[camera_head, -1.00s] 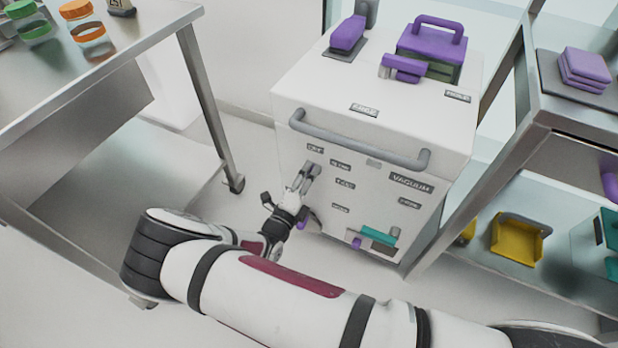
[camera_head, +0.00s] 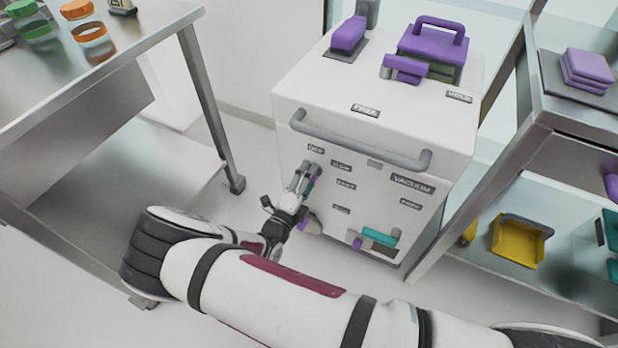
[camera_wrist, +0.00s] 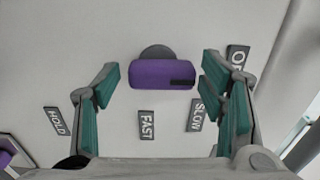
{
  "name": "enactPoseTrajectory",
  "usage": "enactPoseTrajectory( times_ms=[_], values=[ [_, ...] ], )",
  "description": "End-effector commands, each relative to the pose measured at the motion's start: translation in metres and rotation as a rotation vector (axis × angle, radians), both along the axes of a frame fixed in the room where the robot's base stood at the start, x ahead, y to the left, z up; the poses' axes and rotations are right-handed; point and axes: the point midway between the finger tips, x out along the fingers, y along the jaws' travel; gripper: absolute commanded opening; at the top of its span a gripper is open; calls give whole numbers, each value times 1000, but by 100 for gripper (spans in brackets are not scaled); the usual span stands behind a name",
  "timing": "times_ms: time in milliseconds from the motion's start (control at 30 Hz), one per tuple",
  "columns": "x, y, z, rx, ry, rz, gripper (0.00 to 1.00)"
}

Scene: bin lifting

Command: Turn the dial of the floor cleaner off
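The floor cleaner (camera_head: 372,136) is a white box with a grey front bar and a VACUUM label. Its purple dial (camera_wrist: 163,75) shows in the wrist view as a bar on a grey round base, with a dark mark at its right end. My gripper (camera_head: 308,171) is at the upper left of the front panel. In the wrist view its teal-padded fingers are open either side of the dial, with gaps. In the head view the gripper hides the dial.
A steel table (camera_head: 120,65) with jars stands left, and a steel shelf (camera_head: 566,123) with a yellow dustpan (camera_head: 519,241) stands right. Purple-handled parts sit on the cleaner's top. A teal and purple fitting (camera_head: 380,238) juts from its lower front.

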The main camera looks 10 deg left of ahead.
Motion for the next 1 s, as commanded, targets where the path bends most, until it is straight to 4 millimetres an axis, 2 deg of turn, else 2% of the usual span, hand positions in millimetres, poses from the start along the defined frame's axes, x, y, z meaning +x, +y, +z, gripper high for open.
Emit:
enactPoseTrajectory(
  times_ms=[300,433,567,800,1000],
  values=[
    [0,-1,1,1,-4,-2,72],
    [-8,2,1,1,-3,-2,72],
    [-27,10,1,1,-3,0,72],
    [-74,27,1,2,-2,1,72],
    [-101,37,1,1,-3,-1,72]
  ],
)
